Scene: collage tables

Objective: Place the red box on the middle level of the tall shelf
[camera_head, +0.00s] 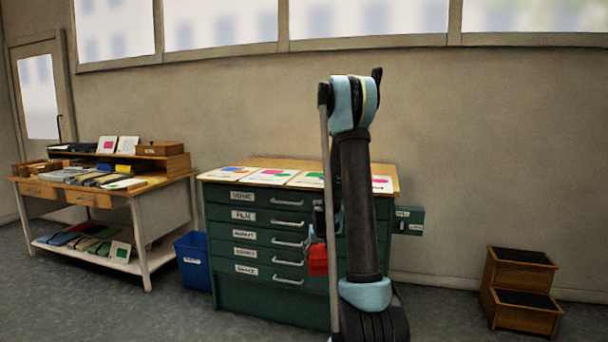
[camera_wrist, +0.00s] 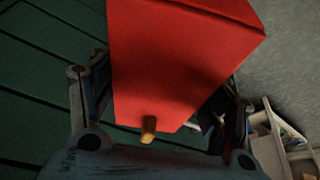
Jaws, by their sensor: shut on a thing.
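The red box (camera_head: 317,259) shows as a small red patch left of my dark arm link, in front of the green drawer cabinet. In the wrist view the red box (camera_wrist: 180,60) fills the upper middle, with a small brass-coloured knob on its near end. My gripper (camera_wrist: 168,108) is shut on the box, one finger on each side. In the head view my gripper (camera_head: 318,238) is mostly hidden behind my arm. The box is held off the floor. I see no tall shelf in either view.
A green drawer cabinet (camera_head: 226,262) with prints on its wooden top stands close behind my arm. A blue bin (camera_head: 192,262) and a workbench (camera_head: 165,218) stand left. A wooden step stool (camera_head: 519,290) stands right. Floor (camera_head: 440,308) between cabinet and stool is clear.

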